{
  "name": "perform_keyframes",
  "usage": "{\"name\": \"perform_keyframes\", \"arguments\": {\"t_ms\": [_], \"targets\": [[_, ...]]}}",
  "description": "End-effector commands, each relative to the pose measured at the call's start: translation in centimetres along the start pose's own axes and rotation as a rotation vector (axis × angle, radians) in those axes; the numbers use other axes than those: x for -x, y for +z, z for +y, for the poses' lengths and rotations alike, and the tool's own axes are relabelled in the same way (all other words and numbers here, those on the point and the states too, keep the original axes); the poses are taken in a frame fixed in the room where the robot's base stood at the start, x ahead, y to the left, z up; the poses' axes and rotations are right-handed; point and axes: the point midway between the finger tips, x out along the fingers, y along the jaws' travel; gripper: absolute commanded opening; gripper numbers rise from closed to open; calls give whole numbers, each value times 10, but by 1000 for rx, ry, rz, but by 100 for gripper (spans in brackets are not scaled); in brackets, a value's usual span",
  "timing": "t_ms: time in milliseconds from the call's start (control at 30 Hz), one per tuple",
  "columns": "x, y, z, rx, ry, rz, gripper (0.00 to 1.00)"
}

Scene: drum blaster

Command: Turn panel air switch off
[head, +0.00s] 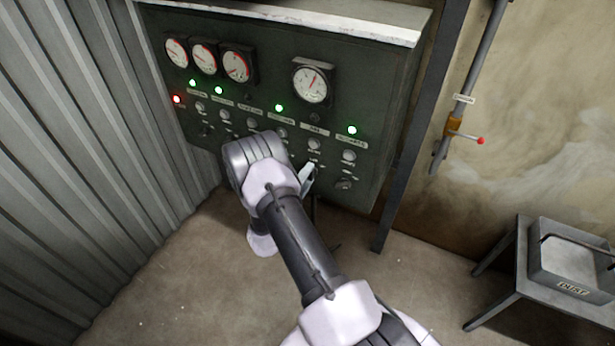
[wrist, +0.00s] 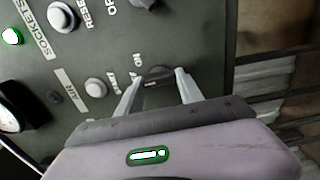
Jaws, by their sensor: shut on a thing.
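The dark green control panel (head: 395,90) stands against the wall in the head view. The air switch (wrist: 155,73) is a dark rotary knob below the AIR label (wrist: 70,92) and a pale round button (wrist: 96,87) in the wrist view. My gripper (wrist: 156,76) has its two pale fingers on either side of this knob and is shut on it. In the head view my gripper (head: 308,172) is at the panel's lower part, and my arm hides part of the lower row. Which way the knob points is too blurred to tell.
The sockets knob (head: 343,184) is close to the right of my gripper. Several gauges (head: 313,82) and lit lamps (head: 279,107) are higher on the panel. A grey post (head: 420,130), a pipe with a red-tipped valve handle (head: 470,137) and a metal stand (head: 535,275) are at the right.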

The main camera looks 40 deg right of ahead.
Motion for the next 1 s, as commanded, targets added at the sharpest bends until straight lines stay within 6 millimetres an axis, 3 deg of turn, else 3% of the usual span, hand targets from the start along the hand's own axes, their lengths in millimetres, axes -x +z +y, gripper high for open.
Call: {"name": "perform_keyframes", "arguments": {"t_ms": [67,100,200,567,667,1000], "targets": [[0,0,-1,2,-1,0,3],[0,0,-1,2,-1,0,51],[0,0,0,1,-1,0,65],[7,-1,0,2,-1,2,65],[28,-1,1,4,-2,4,65],[136,-1,2,3,-1,6,65]]}}
